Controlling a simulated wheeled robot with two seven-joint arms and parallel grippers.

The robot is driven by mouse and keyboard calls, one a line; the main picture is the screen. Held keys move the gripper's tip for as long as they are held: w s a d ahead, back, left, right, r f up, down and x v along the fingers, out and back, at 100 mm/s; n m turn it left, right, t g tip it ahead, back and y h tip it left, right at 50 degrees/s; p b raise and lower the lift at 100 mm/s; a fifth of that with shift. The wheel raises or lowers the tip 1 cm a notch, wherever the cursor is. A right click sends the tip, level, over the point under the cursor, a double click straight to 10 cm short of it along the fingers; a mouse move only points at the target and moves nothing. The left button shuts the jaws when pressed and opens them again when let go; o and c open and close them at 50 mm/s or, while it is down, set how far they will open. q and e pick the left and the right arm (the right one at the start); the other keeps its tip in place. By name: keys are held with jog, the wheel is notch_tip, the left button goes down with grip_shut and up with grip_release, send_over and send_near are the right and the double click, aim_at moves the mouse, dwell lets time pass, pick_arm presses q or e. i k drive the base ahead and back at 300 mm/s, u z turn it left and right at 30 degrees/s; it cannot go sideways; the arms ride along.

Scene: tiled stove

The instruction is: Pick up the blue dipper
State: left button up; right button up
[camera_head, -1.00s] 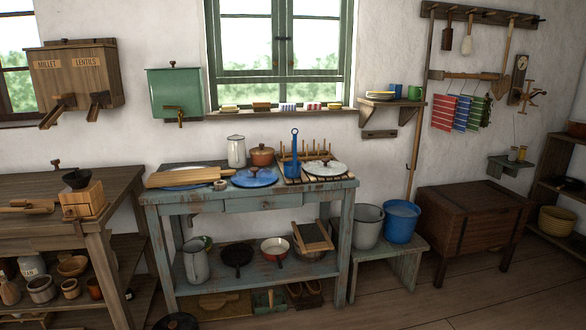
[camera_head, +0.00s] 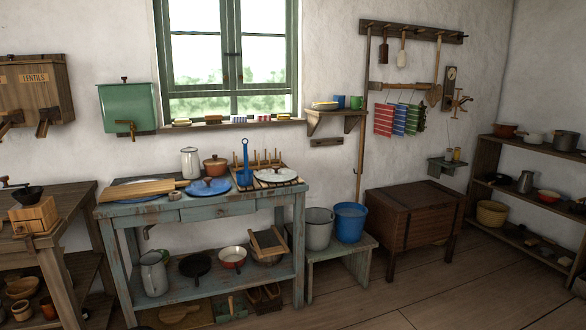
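The blue dipper (camera_head: 245,168) stands upright on the worn blue-grey table (camera_head: 226,207), its long handle with a ring at the top pointing up. It is at the left end of a wooden rack (camera_head: 270,168) on the table top. A blue lid or pan (camera_head: 208,187) lies to its left and a white lid (camera_head: 276,175) to its right. Neither of my grippers shows in the head view.
Two buckets, one grey (camera_head: 319,228) and one blue (camera_head: 350,222), stand on a low bench (camera_head: 352,260) right of the table. A wooden chest (camera_head: 413,217) is farther right. The floor (camera_head: 430,290) in front of the chest is clear.

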aim_at(244, 177)
jog(key=z, duration=0.5)
jog(key=i, duration=2.25)
jog(key=u, duration=1.25)
jog(key=i, duration=1.25)
jog(key=u, duration=1.15)
